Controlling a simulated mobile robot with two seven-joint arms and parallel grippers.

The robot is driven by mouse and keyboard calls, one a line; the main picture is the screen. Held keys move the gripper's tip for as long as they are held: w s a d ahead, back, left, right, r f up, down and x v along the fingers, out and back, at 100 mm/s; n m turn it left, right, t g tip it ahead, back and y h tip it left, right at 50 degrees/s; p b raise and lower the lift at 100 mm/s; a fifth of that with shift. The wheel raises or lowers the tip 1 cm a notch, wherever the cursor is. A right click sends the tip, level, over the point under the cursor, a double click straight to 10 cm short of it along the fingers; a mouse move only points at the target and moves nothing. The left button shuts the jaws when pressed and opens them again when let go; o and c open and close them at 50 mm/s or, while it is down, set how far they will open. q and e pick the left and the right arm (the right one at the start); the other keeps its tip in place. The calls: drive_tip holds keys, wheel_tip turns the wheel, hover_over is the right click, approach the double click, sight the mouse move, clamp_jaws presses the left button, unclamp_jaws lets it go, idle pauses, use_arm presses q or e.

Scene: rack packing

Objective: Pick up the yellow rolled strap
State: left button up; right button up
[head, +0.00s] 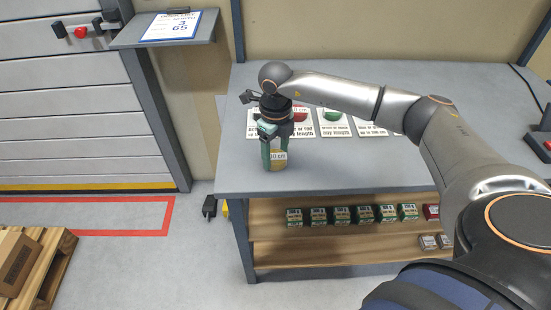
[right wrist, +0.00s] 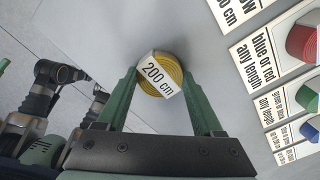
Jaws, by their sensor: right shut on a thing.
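The yellow rolled strap (head: 277,160) is a small yellow roll with a white band near the table's left front part. In the right wrist view the same strap (right wrist: 176,72) shows its coiled end and a label reading 200 cm. My right gripper (head: 275,158) points down, with its green fingers on either side of the strap, shut on it. I cannot tell whether the strap touches the tabletop or is just above it.
Cards with a red roll (right wrist: 304,42), a green roll (right wrist: 306,98) and a blue roll (right wrist: 310,130) lie behind the gripper on the grey table (head: 370,160). Small boxes (head: 340,215) line the shelf below. A clipboard (head: 172,26) lies on a side ledge. The table's front middle is clear.

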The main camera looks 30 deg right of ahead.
drive_tip(key=c, duration=0.5)
drive_tip(key=shift+r, duration=0.1)
